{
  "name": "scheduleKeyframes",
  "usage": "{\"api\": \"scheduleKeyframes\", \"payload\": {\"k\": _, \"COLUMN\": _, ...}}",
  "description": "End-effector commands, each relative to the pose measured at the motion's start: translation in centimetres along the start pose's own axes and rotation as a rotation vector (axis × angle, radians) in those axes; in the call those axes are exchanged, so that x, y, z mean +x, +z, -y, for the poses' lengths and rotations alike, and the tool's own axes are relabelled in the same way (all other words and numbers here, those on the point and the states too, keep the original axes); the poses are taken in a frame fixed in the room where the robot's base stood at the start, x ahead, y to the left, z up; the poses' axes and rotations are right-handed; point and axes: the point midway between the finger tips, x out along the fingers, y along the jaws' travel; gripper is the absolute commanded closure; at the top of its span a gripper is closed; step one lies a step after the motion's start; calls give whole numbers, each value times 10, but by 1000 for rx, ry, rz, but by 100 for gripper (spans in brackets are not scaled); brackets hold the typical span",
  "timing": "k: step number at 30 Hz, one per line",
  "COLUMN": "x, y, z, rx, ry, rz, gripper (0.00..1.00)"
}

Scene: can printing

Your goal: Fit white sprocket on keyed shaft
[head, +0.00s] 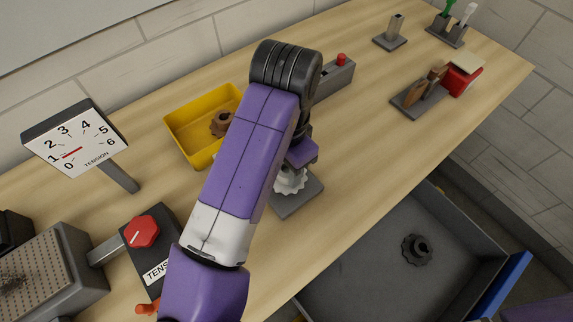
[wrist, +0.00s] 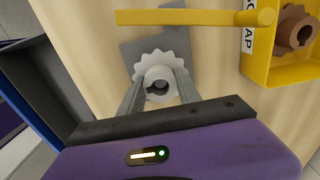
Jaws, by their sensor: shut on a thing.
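The white sprocket (wrist: 152,62) is between the two grey fingers of my gripper (wrist: 158,84), which is shut on its hub. In the wrist view its teeth lie toward the far side and its bore faces the camera. In the head view the sprocket (head: 290,183) shows partly below my wrist, over a grey base plate (head: 303,198). The plate (wrist: 135,50) also shows behind the sprocket in the wrist view. My arm and the sprocket hide most of what stands on the plate. I cannot tell whether a keyed shaft is in the bore, or whether the sprocket touches the plate.
A yellow bin (head: 180,127) marked SCRAP holds a brown sprocket (head: 220,124). A yellow bar (wrist: 195,18) crosses above the plate in the wrist view. A dark sprocket (head: 416,249) lies in a grey tray (head: 350,270) below the bench. A tension gauge (head: 75,143) stands left.

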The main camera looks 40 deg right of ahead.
Motion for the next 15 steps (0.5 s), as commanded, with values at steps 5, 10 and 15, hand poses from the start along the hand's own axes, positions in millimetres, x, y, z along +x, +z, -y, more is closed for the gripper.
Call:
{"api": "scheduleKeyframes", "payload": {"k": 5, "x": 5, "y": 0, "z": 0, "rx": 0, "ry": 0, "rz": 0, "gripper": 100}}
{"api": "scheduleKeyframes", "payload": {"k": 10, "x": 9, "y": 0, "z": 0, "rx": 0, "ry": 0, "rz": 0, "gripper": 100}}
{"api": "scheduleKeyframes", "payload": {"k": 15, "x": 13, "y": 0, "z": 0, "rx": 0, "ry": 0, "rz": 0, "gripper": 100}}
